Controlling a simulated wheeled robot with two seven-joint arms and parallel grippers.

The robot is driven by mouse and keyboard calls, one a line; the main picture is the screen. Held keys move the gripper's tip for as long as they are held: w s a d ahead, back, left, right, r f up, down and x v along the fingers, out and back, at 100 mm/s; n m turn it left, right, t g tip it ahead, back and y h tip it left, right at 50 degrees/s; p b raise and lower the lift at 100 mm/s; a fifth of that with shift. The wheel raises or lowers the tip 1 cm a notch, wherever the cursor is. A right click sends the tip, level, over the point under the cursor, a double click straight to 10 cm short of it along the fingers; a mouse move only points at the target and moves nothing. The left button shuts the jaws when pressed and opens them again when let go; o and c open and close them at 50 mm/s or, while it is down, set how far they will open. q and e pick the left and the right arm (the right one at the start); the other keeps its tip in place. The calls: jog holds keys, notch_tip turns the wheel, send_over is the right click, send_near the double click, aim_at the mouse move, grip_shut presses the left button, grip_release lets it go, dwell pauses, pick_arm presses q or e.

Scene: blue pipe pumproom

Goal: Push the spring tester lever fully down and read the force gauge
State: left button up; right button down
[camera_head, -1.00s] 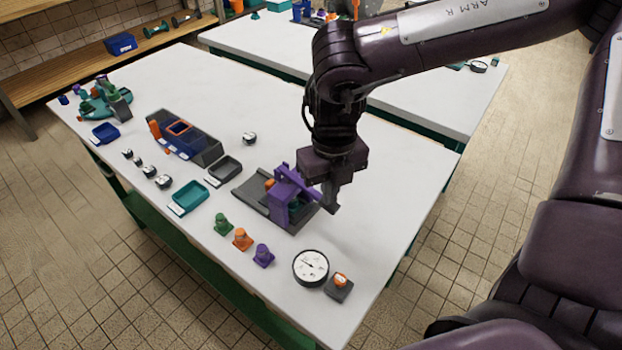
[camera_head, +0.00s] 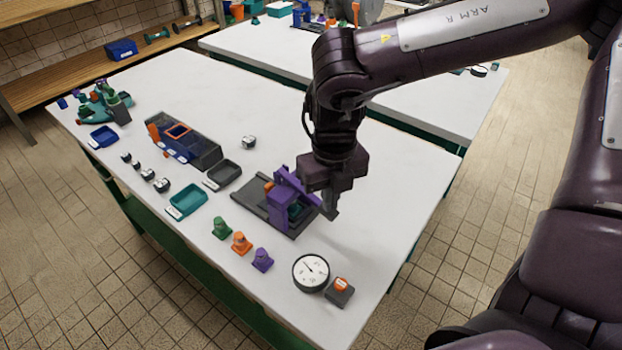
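The spring tester has a dark grey base (camera_head: 250,196), a purple upright (camera_head: 278,210) and a purple lever (camera_head: 297,187) that slopes down to the right. A small green part, perhaps a spring, shows partly behind the upright. My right gripper (camera_head: 330,212) points down at the lever's right end, at or very near it; contact cannot be told. Its fingers show edge-on, so their opening is unclear. The round force gauge (camera_head: 311,273) with a white dial and black rim lies at the table's front right; its thin needle points to the upper left. My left gripper is not in view.
Green, orange (camera_head: 241,243) and purple cone-shaped pieces stand in front of the tester. A small grey block with an orange top (camera_head: 340,290) sits right of the gauge. Trays, weights and a clear-sided blue box (camera_head: 185,145) stand left. The table right of my gripper is clear.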

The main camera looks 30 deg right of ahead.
jog(key=shift+f, duration=0.1)
jog(key=shift+r+p, duration=0.65)
jog(key=shift+r, duration=0.2)
notch_tip(320, 180, up, 10)
jog(key=p, duration=0.7)
jog(key=shift+r, duration=0.25)
